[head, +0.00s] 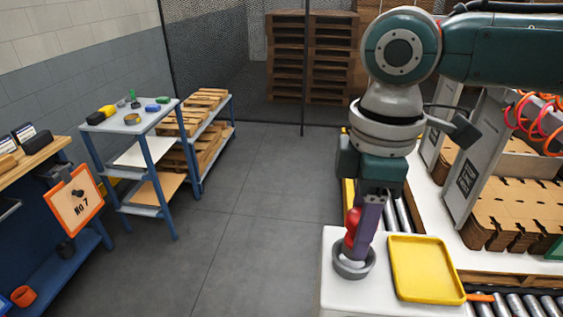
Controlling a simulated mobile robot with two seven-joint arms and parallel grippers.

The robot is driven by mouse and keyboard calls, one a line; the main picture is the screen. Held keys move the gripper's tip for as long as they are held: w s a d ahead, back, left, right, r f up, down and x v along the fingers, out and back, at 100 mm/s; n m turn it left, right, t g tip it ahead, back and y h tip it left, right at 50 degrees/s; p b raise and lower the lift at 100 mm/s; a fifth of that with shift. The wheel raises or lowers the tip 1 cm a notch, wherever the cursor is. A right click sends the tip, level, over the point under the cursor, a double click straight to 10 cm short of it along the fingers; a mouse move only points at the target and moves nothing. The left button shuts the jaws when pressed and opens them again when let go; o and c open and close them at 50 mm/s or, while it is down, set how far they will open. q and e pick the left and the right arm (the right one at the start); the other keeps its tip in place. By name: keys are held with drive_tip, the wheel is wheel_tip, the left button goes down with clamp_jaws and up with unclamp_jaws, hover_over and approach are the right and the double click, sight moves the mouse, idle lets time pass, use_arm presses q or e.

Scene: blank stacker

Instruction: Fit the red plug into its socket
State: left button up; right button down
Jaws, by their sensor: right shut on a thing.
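The red plug (350,228) is at the left corner of the white worktop, partly covered by the fingers of my right gripper (360,240). The gripper points straight down and is shut on the plug. Directly below is a round grey ring-shaped socket (368,271) on the worktop. The plug's lower end is at the ring's opening, but I cannot tell how deep it sits, as the fingers and rim hide it. My left gripper is not in view.
A yellow tray (427,270) lies just right of the socket. A roller conveyor (512,305) and cardboard stacks (510,210) are at the right. A blue-framed cart (135,122) and wooden pallets stand at the left. The floor between is clear.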

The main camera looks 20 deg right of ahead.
drive_tip(key=shift+f+b, duration=0.45)
drive_tip(key=shift+f, duration=0.25)
idle(0.3)
drive_tip(key=shift+f+b, duration=0.3)
drive_tip(key=shift+f, duration=0.2)
drive_tip(key=shift+c, duration=1.3)
unclamp_jaws()
drive_tip(key=shift+r, duration=0.15)
